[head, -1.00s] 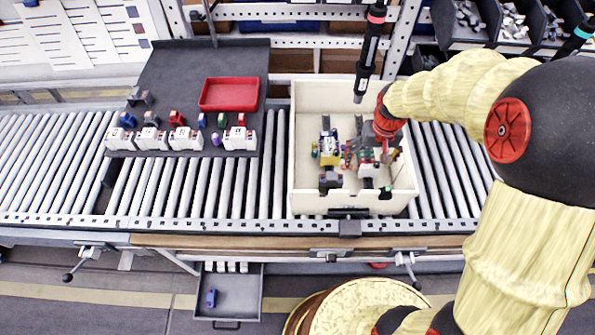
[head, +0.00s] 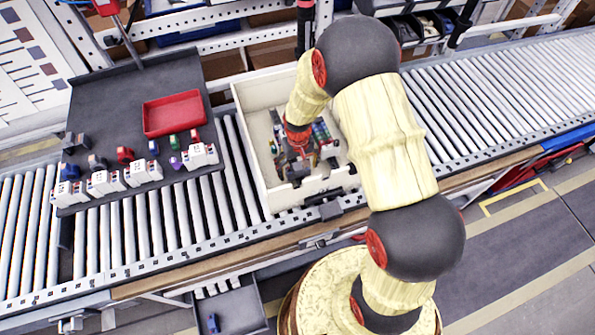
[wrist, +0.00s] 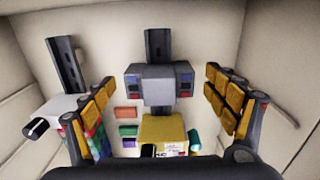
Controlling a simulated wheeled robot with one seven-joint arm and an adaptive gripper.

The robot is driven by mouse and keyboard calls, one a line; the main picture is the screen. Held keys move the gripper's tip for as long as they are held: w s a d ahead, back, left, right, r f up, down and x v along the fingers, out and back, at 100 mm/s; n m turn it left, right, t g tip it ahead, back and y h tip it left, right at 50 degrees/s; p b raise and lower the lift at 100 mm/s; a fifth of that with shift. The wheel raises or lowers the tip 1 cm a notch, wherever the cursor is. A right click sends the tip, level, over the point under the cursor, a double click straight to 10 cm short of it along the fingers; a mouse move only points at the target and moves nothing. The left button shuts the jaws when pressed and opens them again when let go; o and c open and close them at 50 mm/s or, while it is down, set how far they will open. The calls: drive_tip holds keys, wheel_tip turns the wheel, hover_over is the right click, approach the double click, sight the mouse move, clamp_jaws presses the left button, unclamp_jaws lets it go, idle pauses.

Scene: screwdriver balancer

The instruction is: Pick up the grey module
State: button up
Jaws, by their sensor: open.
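The grey module (wrist: 160,86) stands in the middle of the wrist view, inside a cream box (head: 265,185). It is a grey block with dark blue and red details on its sides and a dark upright bar behind it. My gripper (wrist: 160,80) is open, with its yellow-padded fingers to the left and right of the module and a gap on both sides. In the head view, my gripper (head: 299,150) is down in the box, and my arm hides part of the contents. I cannot pick out the grey module there.
A yellow module (wrist: 168,132) sits just in front of the grey one. A white module with a dark bar (wrist: 62,95) stands close by my left finger. Small coloured blocks (wrist: 127,130) lie between. The box walls (wrist: 270,60) are near. A dark board with a red tray (head: 173,113) is left.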

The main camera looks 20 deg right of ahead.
drive_tip(key=shift+f, duration=0.9)
drive_tip(key=shift+c, duration=0.6)
drive_tip(key=c, duration=1.5)
drive_tip(key=shift+r, duration=0.1)
